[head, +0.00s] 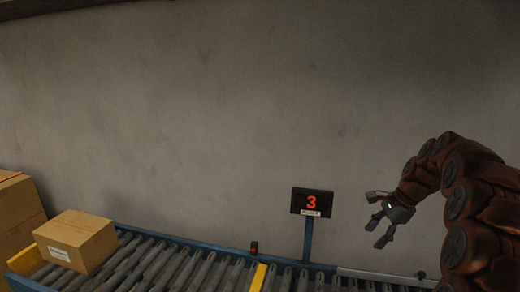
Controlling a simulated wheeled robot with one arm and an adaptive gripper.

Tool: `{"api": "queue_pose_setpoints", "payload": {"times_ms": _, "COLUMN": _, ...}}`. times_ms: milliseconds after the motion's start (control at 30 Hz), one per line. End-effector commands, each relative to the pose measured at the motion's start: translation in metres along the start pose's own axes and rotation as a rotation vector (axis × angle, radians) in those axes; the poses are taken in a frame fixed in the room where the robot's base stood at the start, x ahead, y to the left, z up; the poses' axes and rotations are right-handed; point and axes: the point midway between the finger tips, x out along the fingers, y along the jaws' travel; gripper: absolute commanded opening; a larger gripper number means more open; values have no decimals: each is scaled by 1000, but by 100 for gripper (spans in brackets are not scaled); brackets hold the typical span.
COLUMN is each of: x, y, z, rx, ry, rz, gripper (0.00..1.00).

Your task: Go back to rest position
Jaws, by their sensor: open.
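My gripper (378,220) is at the right in the head view, at the end of my dark red arm. Its fingers are spread open and point left and down. Nothing is between them. It hangs in front of the grey wall, above the roller conveyor (205,268) and to the right of the sign. It touches nothing that I can see.
A cardboard box (92,236) with a white label sits on the conveyor's left end. More boxes (18,215) are stacked at the far left. A black sign (311,202) showing a red 3 stands on a blue post. A yellow strip (258,277) crosses the rollers.

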Motion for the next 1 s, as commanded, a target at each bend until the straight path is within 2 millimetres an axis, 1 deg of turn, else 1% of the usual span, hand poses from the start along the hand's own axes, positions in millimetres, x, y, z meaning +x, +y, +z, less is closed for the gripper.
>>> {"api": "queue_pose_setpoints", "payload": {"times_ms": 33, "x": -3, "y": 9, "z": 16, "rx": -49, "ry": 1, "rz": 13, "gripper": 55}}
{"api": "queue_pose_setpoints", "payload": {"times_ms": 200, "x": -5, "y": 39, "z": 57, "rx": -216, "ry": 7, "rz": 58, "gripper": 55}}
{"api": "queue_pose_setpoints", "payload": {"times_ms": 367, "x": -6, "y": 73, "z": 92, "rx": -372, "ry": 17, "rz": 103, "gripper": 55}}
{"api": "queue_pose_setpoints", "payload": {"times_ms": 500, "x": -5, "y": 107, "z": 118, "rx": -507, "ry": 23, "rz": 145, "gripper": 55}}
{"api": "queue_pose_setpoints", "payload": {"times_ms": 567, "x": -6, "y": 122, "z": 127, "rx": -563, "ry": 27, "rz": 162, "gripper": 55}}
{"api": "queue_pose_setpoints", "payload": {"times_ms": 700, "x": -5, "y": 159, "z": 147, "rx": -695, "ry": 32, "rz": 205, "gripper": 55}}
{"api": "queue_pose_setpoints", "payload": {"times_ms": 867, "x": -2, "y": 203, "z": 163, "rx": -842, "ry": 41, "rz": 257, "gripper": 55}}
{"api": "queue_pose_setpoints", "payload": {"times_ms": 1000, "x": 1, "y": 244, "z": 173, "rx": -967, "ry": 44, "rz": 302, "gripper": 55}}
